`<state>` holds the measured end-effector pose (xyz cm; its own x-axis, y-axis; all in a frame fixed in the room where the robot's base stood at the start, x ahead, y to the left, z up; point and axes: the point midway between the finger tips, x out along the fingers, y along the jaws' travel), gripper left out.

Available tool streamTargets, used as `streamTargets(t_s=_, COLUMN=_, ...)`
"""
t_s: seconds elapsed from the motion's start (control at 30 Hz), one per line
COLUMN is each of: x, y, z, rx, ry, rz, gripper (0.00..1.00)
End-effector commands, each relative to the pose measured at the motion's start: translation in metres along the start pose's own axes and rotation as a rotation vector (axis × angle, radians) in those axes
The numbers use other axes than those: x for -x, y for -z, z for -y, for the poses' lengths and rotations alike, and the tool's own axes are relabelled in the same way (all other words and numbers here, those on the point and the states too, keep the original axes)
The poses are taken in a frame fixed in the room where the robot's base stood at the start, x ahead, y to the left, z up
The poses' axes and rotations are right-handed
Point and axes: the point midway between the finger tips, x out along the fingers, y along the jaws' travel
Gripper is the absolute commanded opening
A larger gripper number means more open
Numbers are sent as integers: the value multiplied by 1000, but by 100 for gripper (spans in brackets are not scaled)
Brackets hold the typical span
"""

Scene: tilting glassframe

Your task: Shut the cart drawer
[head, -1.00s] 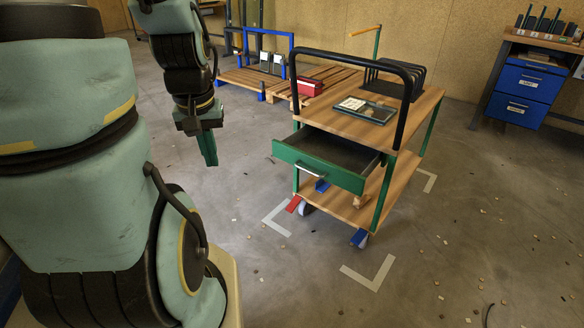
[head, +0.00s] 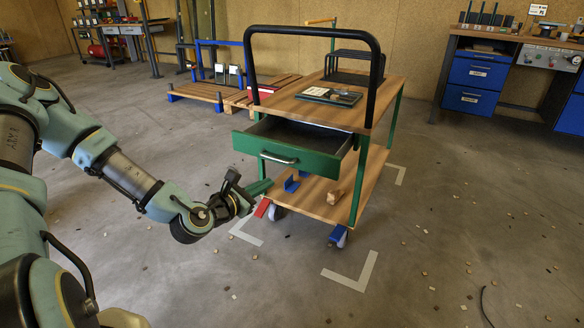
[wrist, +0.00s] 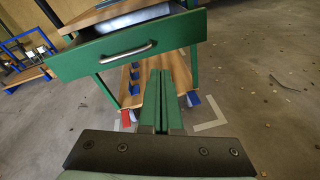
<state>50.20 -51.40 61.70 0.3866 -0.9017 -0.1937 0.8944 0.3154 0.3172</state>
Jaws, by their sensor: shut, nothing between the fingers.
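The cart (head: 392,120) stands ahead with wooden shelves, green posts and a black handle. Its green drawer (head: 312,160) is pulled out toward me, with a metal bar handle (head: 278,158) on its front. In the wrist view the drawer front (wrist: 90,58) spans the upper left, with its handle (wrist: 127,52) near the middle. My gripper (head: 262,187) is shut and empty, in front of the cart and a little below the drawer front's left part. In the wrist view its green fingers (wrist: 160,90) are pressed together and point toward the cart, below the drawer handle.
A tray with small items (head: 328,96) and a black rack (head: 354,68) rest on the cart top. A wooden block (head: 334,197) and a blue part (head: 291,184) are on the lower shelf. Blue drawer cabinets (head: 473,85) stand at right. Open floor lies in front and right.

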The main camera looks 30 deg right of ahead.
Motion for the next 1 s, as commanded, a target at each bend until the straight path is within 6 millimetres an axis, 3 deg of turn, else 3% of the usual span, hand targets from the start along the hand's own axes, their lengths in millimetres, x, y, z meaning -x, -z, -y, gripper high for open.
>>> streamTargets(t_s=0.13, x=-10, y=-6, z=-2, rx=241, ry=-96, rz=125, gripper=0)
streamTargets(t_s=0.37, x=-20, y=-16, z=-9, rx=342, ry=-134, rz=182, gripper=0)
streamTargets(t_s=1.0, x=-132, y=-33, z=-27, rx=336, ry=-133, rz=178, gripper=0)
